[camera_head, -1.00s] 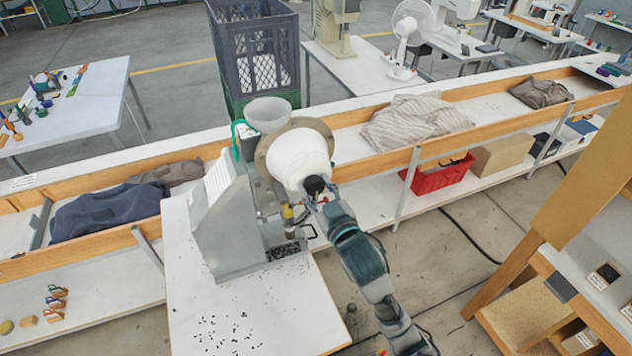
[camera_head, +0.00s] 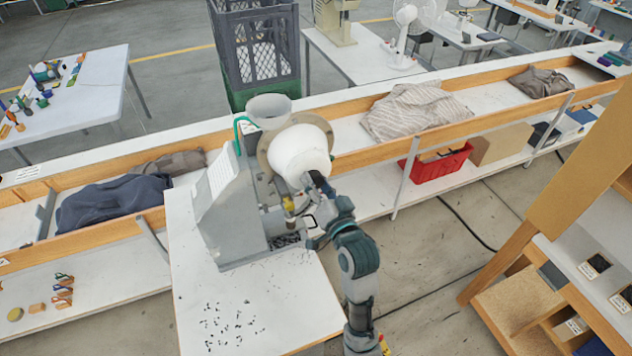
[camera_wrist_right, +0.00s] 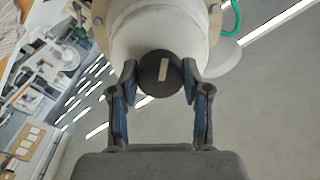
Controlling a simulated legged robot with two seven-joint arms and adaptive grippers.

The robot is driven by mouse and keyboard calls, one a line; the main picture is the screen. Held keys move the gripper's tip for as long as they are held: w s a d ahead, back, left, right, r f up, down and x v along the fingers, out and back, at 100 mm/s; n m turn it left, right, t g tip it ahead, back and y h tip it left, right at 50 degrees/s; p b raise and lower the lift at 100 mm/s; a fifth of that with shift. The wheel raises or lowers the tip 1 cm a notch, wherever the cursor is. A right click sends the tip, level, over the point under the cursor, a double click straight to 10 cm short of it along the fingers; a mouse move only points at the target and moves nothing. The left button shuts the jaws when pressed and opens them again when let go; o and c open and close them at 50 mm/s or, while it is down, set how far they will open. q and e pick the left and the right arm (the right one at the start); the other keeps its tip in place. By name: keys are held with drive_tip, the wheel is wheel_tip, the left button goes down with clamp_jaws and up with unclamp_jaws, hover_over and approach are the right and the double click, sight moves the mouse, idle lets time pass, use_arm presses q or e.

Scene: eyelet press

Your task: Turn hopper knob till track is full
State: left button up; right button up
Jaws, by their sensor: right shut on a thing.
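The eyelet press (camera_head: 228,215) is a grey machine on a white table. Its white hopper drum (camera_head: 300,152) sits on a round tan plate (camera_head: 262,150). In the right wrist view the hopper knob (camera_wrist_right: 160,74) is a dark round knob with a pale mark, in front of the white drum (camera_wrist_right: 160,35). My right gripper (camera_wrist_right: 160,85) is shut on the knob, one blue-padded finger on each side. The track's filling cannot be made out. My left gripper is not in view.
Small dark bits (camera_head: 228,325) lie scattered on the white table (camera_head: 290,295). A pale funnel bowl (camera_head: 269,110) stands above the press. A long wood-edged bench (camera_head: 365,155) with cloths runs behind. A red bin (camera_head: 437,168) sits on its lower shelf.

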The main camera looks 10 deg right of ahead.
drive_tip(key=shift+a+f+m, duration=0.1)
drive_tip(key=shift+f+m, duration=0.3)
drive_tip(key=shift+m, duration=0.5)
drive_tip(key=o, duration=1.1)
drive_tip(key=shift+r, duration=0.1)
drive_tip(key=shift+o, duration=0.2)
drive_tip(key=shift+s+r, duration=0.15)
wheel_tip(320, 180, up, 9)
drive_tip(key=shift+f, duration=0.1)
drive_tip(key=shift+a+r, duration=0.2)
drive_tip(key=shift+r, duration=0.35)
